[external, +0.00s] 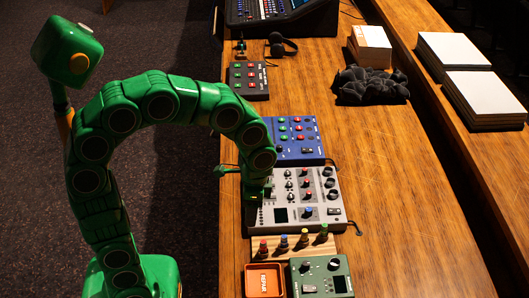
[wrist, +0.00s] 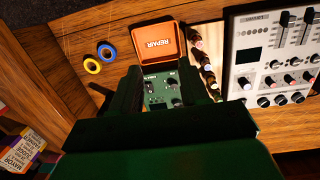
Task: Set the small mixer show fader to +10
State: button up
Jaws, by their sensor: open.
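The small mixer is the grey panel (external: 318,214) on the desk, with rows of knobs. In the wrist view the mixer (wrist: 246,62) is at the right, partly cut off by the frame edge.
An orange REPAIR tray (external: 265,281) and a green device (external: 321,277) sit in front of the mixer. Bare desk (external: 400,190) lies to the right.

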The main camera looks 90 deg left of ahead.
jog(key=w+a+f, duration=0.2)
jog(key=w+a, duration=0.2)
jog(key=a, duration=0.6)
jog(key=w+a+f, duration=0.3)
jog(key=w+a, duration=0.1)
jog(key=a, duration=0.6)
jog(key=shift+t, duration=0.5)
jog(key=s+a+f, duration=0.1)
jog(key=a+f, duration=0.1)
jog(key=a, duration=0.5)
jog(key=s+a+f, duration=0.1)
jog(key=a+f, duration=0.2)
jog(key=a, duration=0.4)
jog(key=s+a+f, duration=0.1)
jog(key=a+f, duration=0.2)
jog(key=a, duration=0.5)
jog(key=shift+s, duration=0.15)
jog(key=shift+f, duration=3.9)
jog(key=shift+c, duration=0.3)
grip_shut()
